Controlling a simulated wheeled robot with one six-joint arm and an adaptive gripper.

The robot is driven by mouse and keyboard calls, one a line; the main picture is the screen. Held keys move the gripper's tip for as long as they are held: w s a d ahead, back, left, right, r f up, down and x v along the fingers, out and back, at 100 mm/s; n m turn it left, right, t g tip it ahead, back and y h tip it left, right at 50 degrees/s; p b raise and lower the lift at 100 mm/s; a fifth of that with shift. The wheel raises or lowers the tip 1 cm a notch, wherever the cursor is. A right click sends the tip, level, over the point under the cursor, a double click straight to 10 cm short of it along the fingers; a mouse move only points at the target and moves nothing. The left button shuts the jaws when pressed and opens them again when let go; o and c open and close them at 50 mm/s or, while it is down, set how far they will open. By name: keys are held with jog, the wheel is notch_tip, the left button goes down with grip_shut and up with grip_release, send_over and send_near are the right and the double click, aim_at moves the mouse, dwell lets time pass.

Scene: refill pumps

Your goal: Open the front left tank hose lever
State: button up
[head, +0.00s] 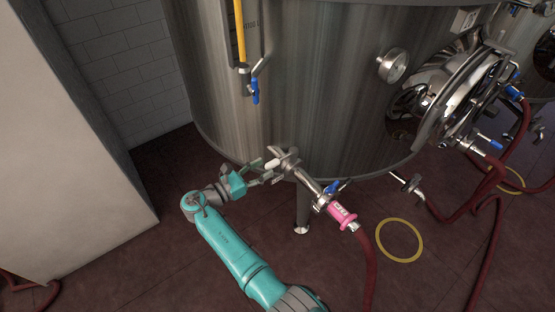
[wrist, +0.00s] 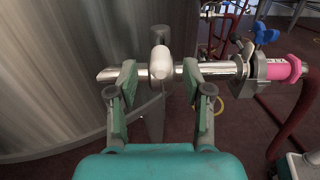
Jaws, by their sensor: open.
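A lever with a pale rounded handle (wrist: 161,62) sits on the steel outlet pipe (wrist: 218,69) low on the tank. My gripper (wrist: 159,78) is open, with one finger on each side of the handle and a gap visible on both sides. In the head view, my gripper (head: 264,173) is at the left of the pale handle (head: 272,163), by the tank's lower edge. A pink coupling (head: 341,213) joins the pipe to a red hose (head: 371,262).
The large steel tank (head: 300,80) stands behind the pipe, on a leg (head: 302,210). Another blue-handled valve (head: 255,90) hangs under a yellow level tube. A pale wall (head: 75,150) stands at left. A yellow ring (head: 399,257) and hoses lie on the floor at right.

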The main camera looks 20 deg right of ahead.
aim_at(278, 159)
jog(key=x, duration=0.6)
jog(key=shift+w+d, duration=0.1)
jog(key=shift+d, duration=0.25)
grip_shut()
